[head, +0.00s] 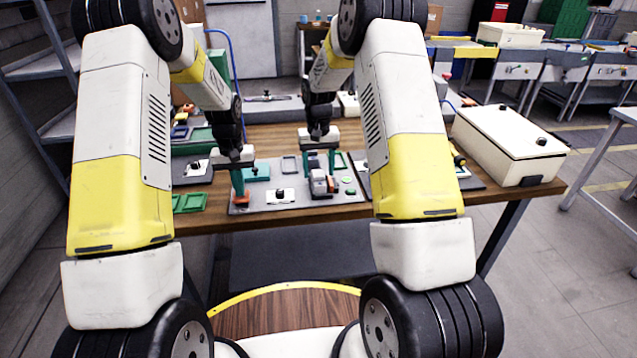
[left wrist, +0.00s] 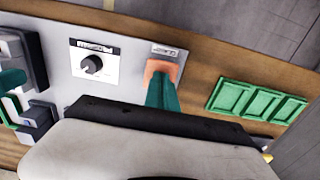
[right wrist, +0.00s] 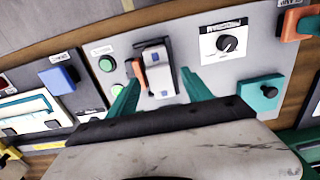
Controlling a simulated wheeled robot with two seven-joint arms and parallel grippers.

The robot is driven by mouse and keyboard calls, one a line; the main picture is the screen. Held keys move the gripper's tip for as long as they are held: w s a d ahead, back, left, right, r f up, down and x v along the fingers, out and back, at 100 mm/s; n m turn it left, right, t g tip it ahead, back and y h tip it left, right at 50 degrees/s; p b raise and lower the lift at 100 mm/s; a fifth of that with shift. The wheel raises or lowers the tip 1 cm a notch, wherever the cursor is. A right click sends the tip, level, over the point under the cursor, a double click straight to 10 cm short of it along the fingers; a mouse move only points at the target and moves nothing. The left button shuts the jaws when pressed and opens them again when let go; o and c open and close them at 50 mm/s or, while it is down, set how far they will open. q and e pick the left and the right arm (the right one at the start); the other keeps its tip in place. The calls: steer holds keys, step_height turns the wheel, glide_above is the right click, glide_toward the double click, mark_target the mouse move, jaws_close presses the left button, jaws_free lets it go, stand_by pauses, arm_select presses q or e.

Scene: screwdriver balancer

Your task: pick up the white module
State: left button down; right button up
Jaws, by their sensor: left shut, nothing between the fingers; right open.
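In the head view the right gripper (head: 320,162) is above and behind the module. My left gripper (head: 239,190) is shut and empty, its teal fingertips down at an orange piece (left wrist: 162,69) on the panel's left part.
A white plate with a black knob (left wrist: 92,64) lies between the grippers on the grey panel (head: 258,206). Green trays (head: 189,202) lie left of it. A large white box (head: 507,143) stands on the table's right.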

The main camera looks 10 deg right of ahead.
mark_target(318, 173)
steer(key=shift+f, duration=0.45)
steer(key=shift+c, duration=0.5)
jaws_close()
steer(key=shift+r, duration=0.15)
step_height(318, 173, up, 15)
stand_by(0.4)
